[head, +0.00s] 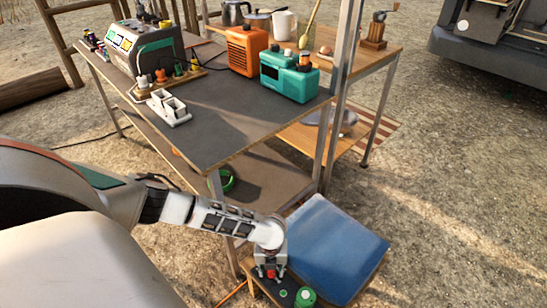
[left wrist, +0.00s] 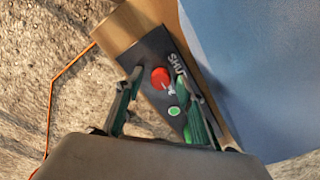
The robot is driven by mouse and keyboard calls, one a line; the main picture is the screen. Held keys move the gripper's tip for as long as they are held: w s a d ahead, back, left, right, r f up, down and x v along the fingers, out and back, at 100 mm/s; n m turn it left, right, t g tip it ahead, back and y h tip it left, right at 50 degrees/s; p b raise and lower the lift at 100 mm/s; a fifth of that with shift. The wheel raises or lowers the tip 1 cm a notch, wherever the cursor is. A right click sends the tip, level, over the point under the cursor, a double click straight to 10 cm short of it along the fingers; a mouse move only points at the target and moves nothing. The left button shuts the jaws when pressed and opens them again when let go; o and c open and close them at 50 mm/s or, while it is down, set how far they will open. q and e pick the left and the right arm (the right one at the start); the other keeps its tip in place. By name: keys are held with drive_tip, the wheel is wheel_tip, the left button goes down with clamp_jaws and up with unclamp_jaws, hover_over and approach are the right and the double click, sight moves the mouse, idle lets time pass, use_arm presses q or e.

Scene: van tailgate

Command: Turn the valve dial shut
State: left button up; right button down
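The valve dial (head: 270,274) is a small red knob at the bottom of the head view, below my left gripper (head: 270,268). In the left wrist view the red dial (left wrist: 160,77) sits on a dark panel (left wrist: 150,48) marked "SHUT", with a green dot (left wrist: 174,111) beside it. A pale mark shows at the dial's lower edge. My left gripper's green-padded fingers (left wrist: 160,82) are spread, one on each side of the dial. I cannot tell whether they touch it. My right gripper is not in view.
A blue slab (head: 325,240) lies right beside the panel on a wooden board. A green round object (head: 305,297) stands near the dial. A dark-topped table (head: 220,115) with orange and teal boxes stands behind. An orange cord (left wrist: 52,100) runs along the ground.

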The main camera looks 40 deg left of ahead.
use_arm(q)
drive_tip(key=c, duration=0.8)
clamp_jaws()
